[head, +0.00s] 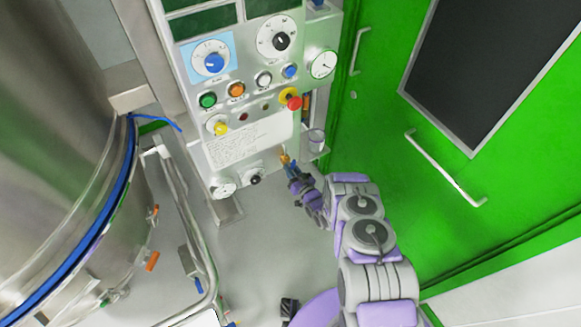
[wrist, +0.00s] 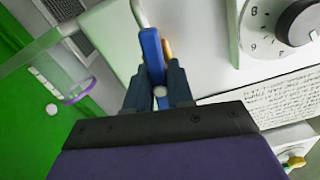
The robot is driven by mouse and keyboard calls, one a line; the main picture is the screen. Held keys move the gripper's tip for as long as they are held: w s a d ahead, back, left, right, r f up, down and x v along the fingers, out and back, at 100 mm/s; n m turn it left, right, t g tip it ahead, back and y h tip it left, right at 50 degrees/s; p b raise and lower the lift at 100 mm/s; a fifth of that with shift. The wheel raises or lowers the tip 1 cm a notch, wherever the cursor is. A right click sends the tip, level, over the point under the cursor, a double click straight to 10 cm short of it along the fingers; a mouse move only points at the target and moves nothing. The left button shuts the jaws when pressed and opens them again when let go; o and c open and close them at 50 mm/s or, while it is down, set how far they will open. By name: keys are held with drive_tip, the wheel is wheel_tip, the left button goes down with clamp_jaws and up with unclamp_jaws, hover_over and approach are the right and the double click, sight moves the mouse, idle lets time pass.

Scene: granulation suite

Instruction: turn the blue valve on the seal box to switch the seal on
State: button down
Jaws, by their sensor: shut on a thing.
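The blue valve handle (wrist: 151,50) stands upright in the wrist view against a pale box face (wrist: 112,35). The two dark fingers of my gripper (wrist: 158,86) are closed around the handle's lower part. A tan or orange piece (wrist: 167,48) shows just beside the handle. In the head view my gripper (head: 289,167) is at the lower right edge of the white control panel (head: 205,160), by a small orange-tan piece (head: 284,157). The blue handle is too small and covered to make out there.
The panel carries several knobs and buttons, including a red stop button (head: 293,102). A clear cup (head: 316,138) sits on its right side. A green door (head: 390,110) with a long handle (head: 445,168) is at right. A large steel vessel (head: 60,150) fills the left.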

drive_tip(key=shift+d+n, duration=0.2)
drive_tip(key=shift+n, duration=0.9)
drive_tip(key=c, duration=1)
unclamp_jaws()
drive_tip(key=shift+a, duration=0.1)
drive_tip(key=v, duration=1.7)
drive_tip(key=shift+s, duration=0.1)
